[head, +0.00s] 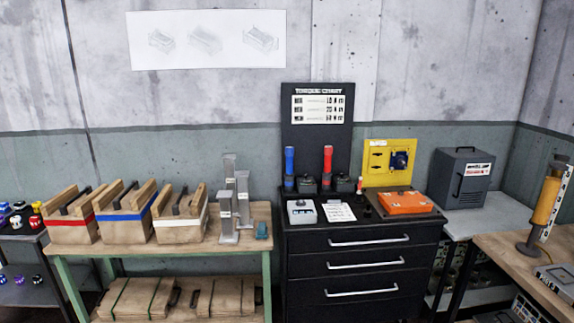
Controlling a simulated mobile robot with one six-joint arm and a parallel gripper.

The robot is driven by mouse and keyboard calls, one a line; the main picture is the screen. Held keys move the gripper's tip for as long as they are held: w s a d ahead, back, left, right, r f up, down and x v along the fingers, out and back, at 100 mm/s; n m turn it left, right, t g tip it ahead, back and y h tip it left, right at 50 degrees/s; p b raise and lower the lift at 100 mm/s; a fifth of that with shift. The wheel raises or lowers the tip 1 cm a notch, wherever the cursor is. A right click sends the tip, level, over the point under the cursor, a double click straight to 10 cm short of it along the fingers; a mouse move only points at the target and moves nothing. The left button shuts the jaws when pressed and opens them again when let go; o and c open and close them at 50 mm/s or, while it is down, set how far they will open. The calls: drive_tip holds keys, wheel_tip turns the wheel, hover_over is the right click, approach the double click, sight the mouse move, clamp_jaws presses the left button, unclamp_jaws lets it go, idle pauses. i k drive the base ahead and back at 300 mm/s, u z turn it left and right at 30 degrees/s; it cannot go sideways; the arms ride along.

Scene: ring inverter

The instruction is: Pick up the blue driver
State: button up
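The blue driver (290,163) stands upright in a dark holder on top of the black drawer cabinet, near its left back edge. A red driver (327,164) stands upright in a similar holder to its right. The lower part of the blue driver is close to the dark holder, and I cannot tell how deep it sits. My gripper is not in view.
The black cabinet (365,293) also carries a white box (301,211), a paper card (340,212) and an orange case (405,203). A torque chart board (316,115) rises behind the drivers. Wooden crates (182,217) and grey posts (228,212) stand on the left table.

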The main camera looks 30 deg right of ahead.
sight(289, 151)
drive_tip(key=z, duration=0.05)
drive_tip(key=i, duration=0.9)
